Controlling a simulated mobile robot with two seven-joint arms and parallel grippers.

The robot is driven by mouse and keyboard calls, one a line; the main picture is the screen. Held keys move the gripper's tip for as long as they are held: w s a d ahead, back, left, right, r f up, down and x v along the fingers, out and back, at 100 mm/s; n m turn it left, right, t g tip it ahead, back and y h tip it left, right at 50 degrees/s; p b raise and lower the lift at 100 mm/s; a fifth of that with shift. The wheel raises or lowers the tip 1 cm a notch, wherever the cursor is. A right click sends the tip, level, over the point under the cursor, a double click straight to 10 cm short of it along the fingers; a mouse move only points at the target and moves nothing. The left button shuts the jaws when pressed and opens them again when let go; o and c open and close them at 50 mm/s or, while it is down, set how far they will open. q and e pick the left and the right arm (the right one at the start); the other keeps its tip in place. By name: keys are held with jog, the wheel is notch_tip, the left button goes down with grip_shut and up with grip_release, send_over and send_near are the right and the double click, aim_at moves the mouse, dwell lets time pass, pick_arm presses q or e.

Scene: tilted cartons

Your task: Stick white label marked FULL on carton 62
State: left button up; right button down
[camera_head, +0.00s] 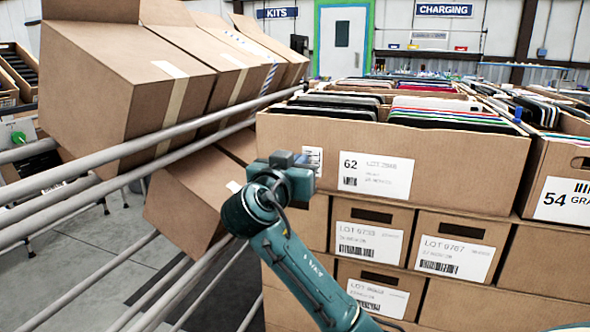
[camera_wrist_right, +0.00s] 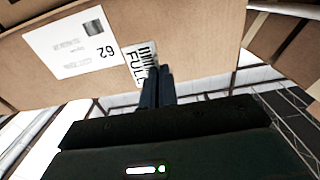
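Carton 62 (camera_head: 470,165) is a brown open carton on top of the stack, with a large white "62" label (camera_head: 375,175) on its front. In the right wrist view the carton's front (camera_wrist_right: 190,30) shows upside down. The small white label marked FULL (camera_wrist_right: 138,62) is at the carton's front, beside the "62" label; it also shows in the head view (camera_head: 313,157). My right gripper (camera_wrist_right: 157,72) has its fingers together at the label's edge and looks shut on it. I cannot tell whether the label touches the carton. My left gripper is not in view.
Carton 54 (camera_head: 565,190) stands close on the right. Labelled cartons (camera_head: 460,245) are stacked beneath. On the left, tilted cartons (camera_head: 110,85) lean on a rack of sloping grey rails (camera_head: 130,175), close to my right arm.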

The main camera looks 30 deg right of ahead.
jog(key=shift+x, duration=2.55)
jog(key=shift+w+d, duration=0.1)
jog(key=c, duration=2.1)
grip_release()
jog(key=shift+c, duration=0.2)
jog(key=o, duration=0.5)
jog(key=shift+o, duration=0.2)
jog(key=v, duration=1.9)
jog(key=shift+b, duration=0.4)
